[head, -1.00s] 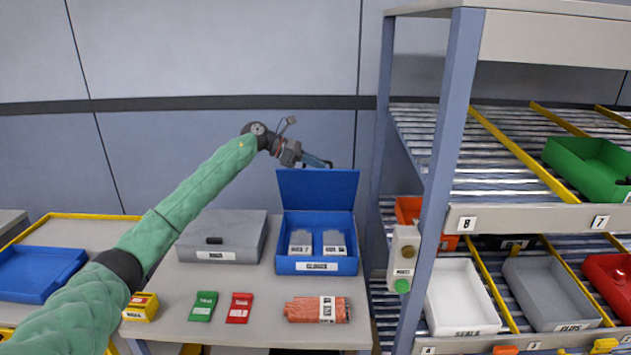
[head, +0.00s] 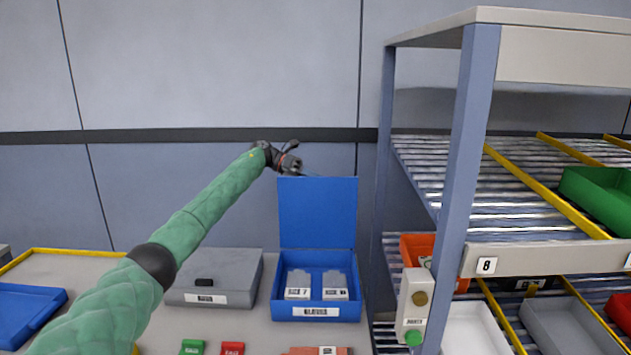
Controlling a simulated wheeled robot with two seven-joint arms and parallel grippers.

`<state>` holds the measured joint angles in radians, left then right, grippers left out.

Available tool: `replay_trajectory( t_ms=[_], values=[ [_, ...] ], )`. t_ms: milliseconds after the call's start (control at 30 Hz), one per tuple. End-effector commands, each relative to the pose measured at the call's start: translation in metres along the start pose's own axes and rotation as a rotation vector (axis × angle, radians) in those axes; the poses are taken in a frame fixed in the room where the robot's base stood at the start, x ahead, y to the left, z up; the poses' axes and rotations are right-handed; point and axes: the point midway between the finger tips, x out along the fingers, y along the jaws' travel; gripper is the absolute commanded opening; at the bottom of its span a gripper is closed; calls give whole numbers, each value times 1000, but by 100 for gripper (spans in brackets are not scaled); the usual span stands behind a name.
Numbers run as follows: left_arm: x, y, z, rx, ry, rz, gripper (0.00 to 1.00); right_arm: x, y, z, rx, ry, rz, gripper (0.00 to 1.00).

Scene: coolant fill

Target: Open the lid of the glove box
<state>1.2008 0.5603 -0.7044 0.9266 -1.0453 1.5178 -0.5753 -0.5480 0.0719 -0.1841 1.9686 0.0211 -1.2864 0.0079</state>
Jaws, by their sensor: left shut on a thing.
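The glove box (head: 284,313) is a blue box with a white label on its front, in the middle of the head view. Its blue lid (head: 318,213) stands about upright at the back of the box. Two light-coloured packs (head: 335,291) show inside. My left gripper (head: 306,174) is at the lid's top edge and is shut on the lid; its fingertips are small and partly hidden there. My right gripper is not in view.
A grey closed box (head: 235,277) stands close to the left of the glove box. A shelf rack, with its upright post (head: 462,150), stands to the right. Green (head: 192,346) and red (head: 232,348) packets lie in front.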

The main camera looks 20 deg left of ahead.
Motion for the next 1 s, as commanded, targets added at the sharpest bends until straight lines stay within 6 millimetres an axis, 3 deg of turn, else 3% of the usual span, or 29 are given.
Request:
replay_trajectory(
  t_ms=[400, 433, 467, 933, 1000],
  values=[
    [2, 3, -4, -9, 5, -2, 0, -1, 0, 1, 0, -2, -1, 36],
    [2, 3, -4, -9, 5, -2, 17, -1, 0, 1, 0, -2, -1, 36],
    [2, 3, -4, -9, 5, -2, 20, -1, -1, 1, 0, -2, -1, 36],
    [-7, 3, -3, -7, 2, 0, 20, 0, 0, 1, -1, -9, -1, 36],
    [-13, 4, -3, -7, 1, 1, 20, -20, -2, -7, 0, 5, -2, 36]
  ],
)
